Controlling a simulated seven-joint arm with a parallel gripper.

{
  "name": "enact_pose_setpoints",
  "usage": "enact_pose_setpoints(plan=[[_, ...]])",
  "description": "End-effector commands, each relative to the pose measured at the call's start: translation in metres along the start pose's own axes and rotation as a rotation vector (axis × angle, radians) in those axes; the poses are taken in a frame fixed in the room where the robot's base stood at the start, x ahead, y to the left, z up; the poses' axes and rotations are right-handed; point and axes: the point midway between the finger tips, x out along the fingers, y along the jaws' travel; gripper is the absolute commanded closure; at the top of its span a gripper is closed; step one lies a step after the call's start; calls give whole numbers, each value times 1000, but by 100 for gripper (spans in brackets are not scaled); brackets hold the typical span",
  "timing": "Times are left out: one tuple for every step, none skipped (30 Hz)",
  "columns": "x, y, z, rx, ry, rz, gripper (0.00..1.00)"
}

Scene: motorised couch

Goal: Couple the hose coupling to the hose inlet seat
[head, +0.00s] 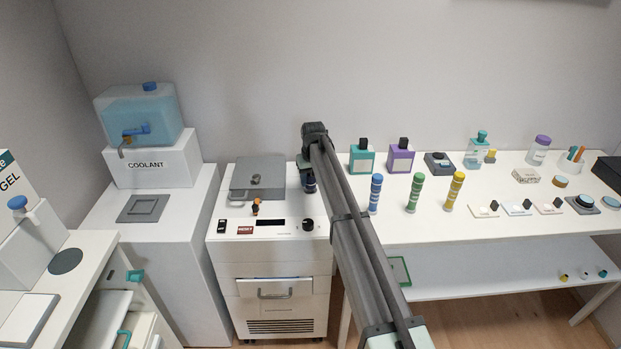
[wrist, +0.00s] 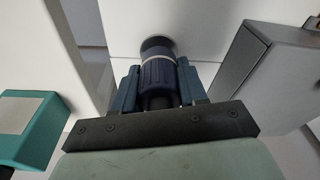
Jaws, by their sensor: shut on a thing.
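My gripper (head: 307,170) is over the right rear part of the white machine's top (head: 223,231) in the head view. It is shut on the hose coupling (wrist: 160,75), a dark blue ribbed cylinder that sits between the two fingers (wrist: 160,88) in the wrist view. The coupling (head: 309,185) also shows just below my gripper in the head view. A dark round part is at the coupling's far end in the wrist view. I cannot tell whether it is the inlet seat or part of the coupling. No separate seat is clearly visible.
A grey lid (head: 258,178) stands close beside my gripper. A teal bottle (head: 362,159) and a purple bottle (head: 400,158) stand on the white table to the right, with several coloured cylinders in front. A coolant tank (head: 140,110) is at left. A black knob (head: 307,225) is nearer.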

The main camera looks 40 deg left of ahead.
Motion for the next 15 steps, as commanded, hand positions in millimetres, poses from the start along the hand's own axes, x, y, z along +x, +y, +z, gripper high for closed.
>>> enact_pose_setpoints(plan=[[1, 0, 0, 0, 0, 0, 88], [2, 0, 0, 0, 0, 0, 88], [2, 0, 0, 0, 0, 0, 88], [3, 0, 0, 0, 0, 0, 88], [3, 0, 0, 0, 0, 0, 88], [4, 0, 1, 0, 0, 0, 88], [4, 0, 1, 0, 0, 0, 88], [5, 0, 1, 0, 0, 0, 88], [6, 0, 1, 0, 0, 0, 88], [6, 0, 1, 0, 0, 0, 88], [7, 0, 1, 0, 0, 0, 88], [8, 0, 1, 0, 0, 0, 88], [8, 0, 1, 0, 0, 0, 88], [9, 0, 1, 0, 0, 0, 88], [9, 0, 1, 0, 0, 0, 88]])
